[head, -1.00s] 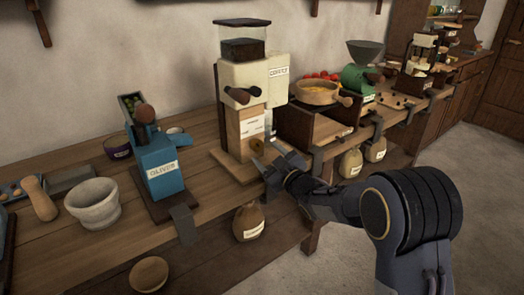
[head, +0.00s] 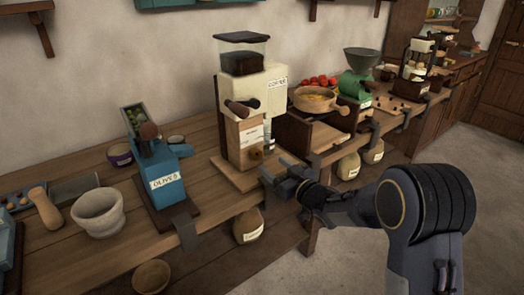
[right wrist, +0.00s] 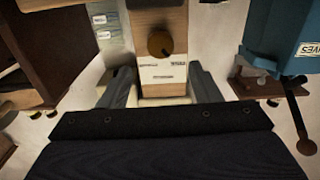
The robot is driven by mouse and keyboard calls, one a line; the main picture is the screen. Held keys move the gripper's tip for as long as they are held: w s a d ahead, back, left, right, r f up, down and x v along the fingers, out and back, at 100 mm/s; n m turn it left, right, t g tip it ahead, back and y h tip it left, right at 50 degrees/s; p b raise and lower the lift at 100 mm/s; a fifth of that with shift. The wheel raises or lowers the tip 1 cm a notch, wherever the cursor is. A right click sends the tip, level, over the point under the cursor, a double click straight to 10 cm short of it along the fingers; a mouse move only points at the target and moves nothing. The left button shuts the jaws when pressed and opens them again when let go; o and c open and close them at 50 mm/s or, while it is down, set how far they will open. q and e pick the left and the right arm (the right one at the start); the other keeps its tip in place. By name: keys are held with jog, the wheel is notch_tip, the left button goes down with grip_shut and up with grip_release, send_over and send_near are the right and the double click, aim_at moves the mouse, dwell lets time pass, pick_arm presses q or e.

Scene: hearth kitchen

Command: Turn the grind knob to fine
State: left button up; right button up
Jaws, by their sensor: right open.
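The coffee grinder (head: 265,90) stands on the wooden counter, cream on top with a dark hopper and a "COFFEE" label. Its wooden front has a white label and a small round brown grind knob (head: 256,153). In the right wrist view the knob (right wrist: 160,42) sits above a white strip with small print, too small to read. My right gripper (head: 276,172) is in front of the grinder, at the counter edge. In the right wrist view it is open (right wrist: 160,88), its fingers on either side of the wooden front's lower part, apart from the knob. My left gripper is out of view.
An olive press (head: 167,170) with a blue body stands left of the grinder, beside a stone mortar (head: 98,212). To the right are a wooden bowl (head: 316,100) and a green mill (head: 355,85).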

aim_at(258, 155)
jog(key=x, duration=0.7)
jog(key=shift+w+a, duration=0.25)
jog(key=shift+c, duration=0.5)
jog(key=c, duration=0.9)
jog(key=n+b, duration=0.3)
jog(key=b, duration=0.2)
jog(key=shift+f+n, duration=0.35)
jog(key=shift+n, duration=0.05)
jog(key=shift+s+r+n+b, duration=0.1)
jog(key=shift+r+n+b, duration=0.1)
jog(key=shift+n+b, duration=0.35)
jog(key=shift+r, duration=0.1)
